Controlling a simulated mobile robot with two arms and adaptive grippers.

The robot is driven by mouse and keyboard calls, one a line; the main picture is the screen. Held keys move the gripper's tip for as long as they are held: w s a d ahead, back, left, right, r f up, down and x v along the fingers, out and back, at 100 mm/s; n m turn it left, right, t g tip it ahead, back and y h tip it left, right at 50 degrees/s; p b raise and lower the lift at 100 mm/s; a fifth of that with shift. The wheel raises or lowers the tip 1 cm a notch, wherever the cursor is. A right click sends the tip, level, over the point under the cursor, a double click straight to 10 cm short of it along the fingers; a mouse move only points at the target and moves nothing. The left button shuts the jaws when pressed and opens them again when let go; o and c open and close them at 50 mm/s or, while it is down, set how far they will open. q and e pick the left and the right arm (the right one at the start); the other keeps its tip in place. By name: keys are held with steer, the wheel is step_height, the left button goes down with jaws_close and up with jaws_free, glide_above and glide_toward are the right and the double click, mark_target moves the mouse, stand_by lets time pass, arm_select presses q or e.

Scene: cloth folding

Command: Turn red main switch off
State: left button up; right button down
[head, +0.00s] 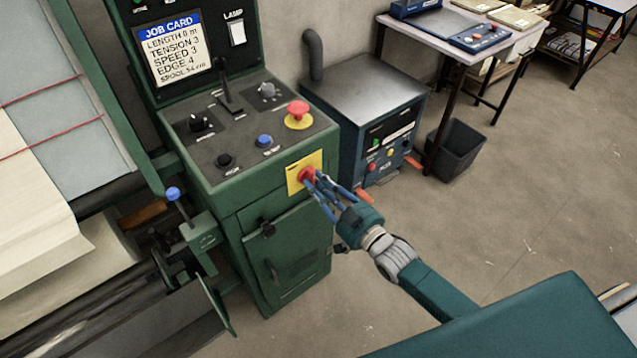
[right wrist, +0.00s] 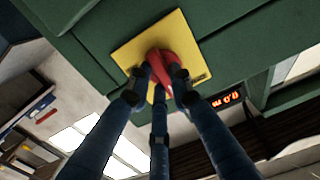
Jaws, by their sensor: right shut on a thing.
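The red main switch (head: 306,174) sits on a yellow plate (head: 293,181) on the front side of the green machine console. My right gripper (head: 312,182) reaches it from the lower right, with its blue fingers closed around the red knob. In the right wrist view the fingers (right wrist: 160,88) grip the red switch (right wrist: 171,60) from around its sides, in front of the yellow plate (right wrist: 135,53). The fingers hide part of the knob, and I cannot tell which position it points to. My left gripper is not in view.
The console top holds a red mushroom button (head: 298,108), a blue button (head: 265,140), black knobs and a lever (head: 228,92). A blue-sided cabinet (head: 365,95) stands right of the console. A black bin (head: 456,150) stands beyond it. The floor at right is clear.

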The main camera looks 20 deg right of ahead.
steer(key=shift+n, duration=0.4)
steer(key=c, duration=1.5)
jaws_free()
steer(key=shift+c, duration=0.2)
steer(key=v, duration=1.2)
